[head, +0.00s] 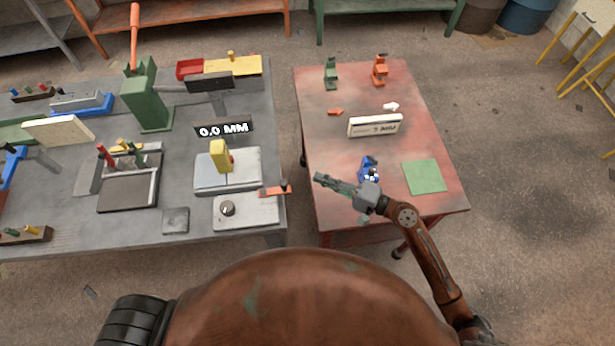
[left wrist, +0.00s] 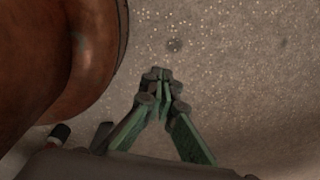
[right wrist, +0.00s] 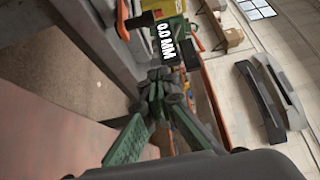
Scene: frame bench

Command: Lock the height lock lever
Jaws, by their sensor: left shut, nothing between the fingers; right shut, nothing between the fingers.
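A short orange lever with a dark knob (head: 273,191) sticks out at the right edge of the grey bench, beside a grey base with a round dial (head: 227,208); it looks like the height lock lever. Behind it a yellow block (head: 220,154) stands on a grey plate, and a display (head: 224,129) reads 0.0 MM. My right gripper (head: 318,178) is shut and empty, to the right of the lever and apart from it, over the red table's left edge. In the right wrist view its fingertips (right wrist: 160,78) meet below the display (right wrist: 168,43). My left gripper (left wrist: 156,78) is shut and empty above the floor.
The red table (head: 315,90) holds a blue part (head: 369,167), a green mat (head: 424,177), a white sign (head: 375,125) and small green and orange fixtures. A gap separates it from the grey bench (head: 150,220). A tall green press (head: 147,100) stands farther back.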

